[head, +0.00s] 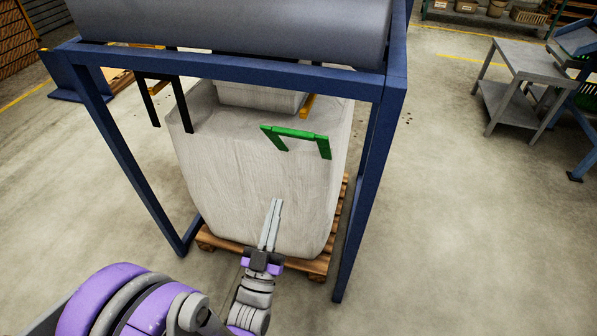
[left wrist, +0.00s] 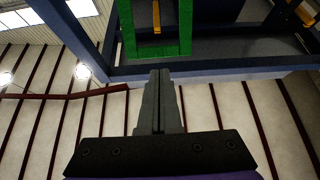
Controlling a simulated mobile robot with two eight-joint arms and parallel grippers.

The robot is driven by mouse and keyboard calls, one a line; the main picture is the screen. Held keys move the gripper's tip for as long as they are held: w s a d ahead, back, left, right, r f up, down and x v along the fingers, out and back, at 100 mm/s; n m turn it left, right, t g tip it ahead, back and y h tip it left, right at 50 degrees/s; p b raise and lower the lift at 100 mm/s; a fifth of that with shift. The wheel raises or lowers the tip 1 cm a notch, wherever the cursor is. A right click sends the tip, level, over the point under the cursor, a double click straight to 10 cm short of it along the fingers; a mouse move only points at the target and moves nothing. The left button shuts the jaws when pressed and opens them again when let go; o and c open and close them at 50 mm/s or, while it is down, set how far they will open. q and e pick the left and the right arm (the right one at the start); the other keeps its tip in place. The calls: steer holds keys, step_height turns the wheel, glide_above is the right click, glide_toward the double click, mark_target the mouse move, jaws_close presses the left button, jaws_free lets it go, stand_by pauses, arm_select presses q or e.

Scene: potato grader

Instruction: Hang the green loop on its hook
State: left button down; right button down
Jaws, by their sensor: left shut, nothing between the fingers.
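The green loop (head: 295,133) is a flat strap at the top front right of a large pale bag (head: 260,185). Its two ends hang down over the bag's front. In the left wrist view the green loop (left wrist: 186,30) stands above my fingertips, against the blue frame. My left gripper (head: 278,202) is shut and empty, in front of the bag and below the loop, apart from it. It also shows in the left wrist view (left wrist: 161,72). A yellow hook (left wrist: 157,18) shows inside the loop's outline in that view; I cannot tell its distance. My right gripper is not in view.
A blue frame (head: 232,72) with a grey roller (head: 235,30) stands over the bag, its posts on both sides. The bag sits on a wooden pallet (head: 318,263). Black straps (head: 182,105) are at the left. A grey table (head: 525,65) stands far right; floor between is clear.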

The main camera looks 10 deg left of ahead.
arm_select(q)
steer(key=p, duration=0.2)
glide_toward(295, 136)
steer(key=shift+m, duration=0.3)
steer(key=x, duration=0.5)
steer(key=shift+w+f, duration=0.1)
steer(key=shift+w, duration=0.1)
steer(key=shift+x, duration=0.85)
steer(key=shift+w+a, duration=0.1)
